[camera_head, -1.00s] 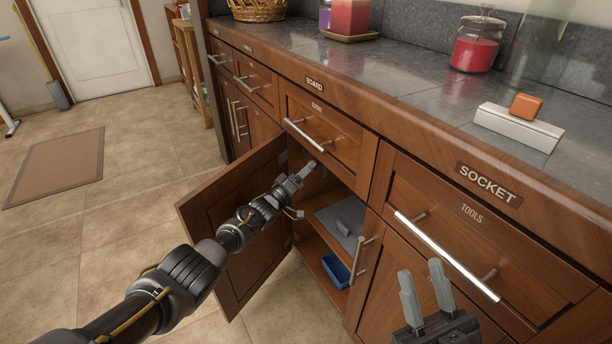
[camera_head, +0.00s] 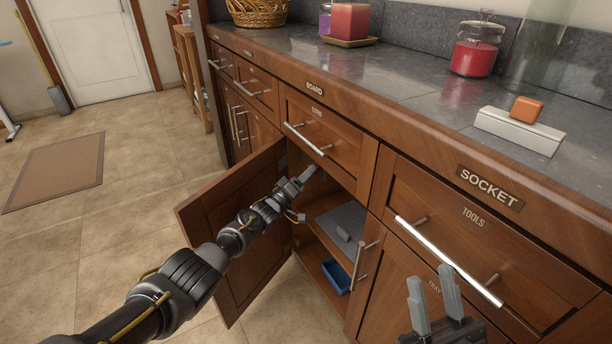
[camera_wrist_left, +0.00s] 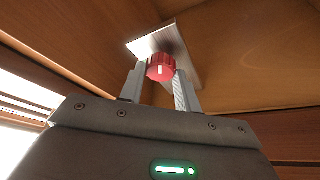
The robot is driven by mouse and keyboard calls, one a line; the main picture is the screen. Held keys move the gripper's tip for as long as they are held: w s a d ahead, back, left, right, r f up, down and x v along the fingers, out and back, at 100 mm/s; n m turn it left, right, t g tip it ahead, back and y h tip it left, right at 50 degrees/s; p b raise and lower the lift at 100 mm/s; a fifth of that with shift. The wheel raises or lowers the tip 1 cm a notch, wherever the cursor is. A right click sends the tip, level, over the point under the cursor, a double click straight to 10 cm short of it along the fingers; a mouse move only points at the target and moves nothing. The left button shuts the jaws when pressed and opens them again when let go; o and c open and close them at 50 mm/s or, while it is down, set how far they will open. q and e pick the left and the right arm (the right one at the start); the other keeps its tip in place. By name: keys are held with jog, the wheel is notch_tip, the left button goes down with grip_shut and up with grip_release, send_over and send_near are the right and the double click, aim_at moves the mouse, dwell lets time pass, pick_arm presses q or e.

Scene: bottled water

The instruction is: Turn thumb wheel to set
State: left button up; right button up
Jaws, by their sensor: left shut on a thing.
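A red ribbed thumb wheel (camera_wrist_left: 161,67) with a white mark on its face shows in the left wrist view. It sits at a metal plate (camera_wrist_left: 178,42) fixed to the wood inside the cabinet. My left gripper (camera_head: 308,172) reaches into the open cabinet under the counter. In the left wrist view its fingers (camera_wrist_left: 160,84) stand on both sides of the wheel and are shut on it. The head view does not show the wheel. My right gripper (camera_head: 432,296) is open and empty in front of the cabinet below the tools drawer.
A grey item lies on the cabinet shelf (camera_head: 340,215), with a blue tray (camera_head: 336,274) below. The tools drawer handle (camera_head: 448,262) sticks out near my right gripper.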

pick_arm(q)
jog(key=shift+s+d+r+n+g+y+p, duration=0.1)
jog(key=shift+n+g+y+p, duration=0.35)
jog(key=shift+n+p, duration=1.2)
jog(key=shift+r+n+g+y+p, duration=0.15)
jog(key=shift+n+y+p, duration=0.75)
jog(key=shift+n, duration=1.25)
pick_arm(e)
jog(key=w+a+f+g+h, duration=0.2)
jog(key=w+f+g+h, duration=0.1)
jog(key=f+g, duration=0.7)
jog(key=shift+a+f+h, duration=0.15)
jog(key=shift+f+h, duration=0.2)
jog(key=shift+h, duration=0.25)
pick_arm(q)
jog(key=shift+f, duration=0.1)
jog(key=o, duration=1)
jog(key=shift+c, duration=0.2)
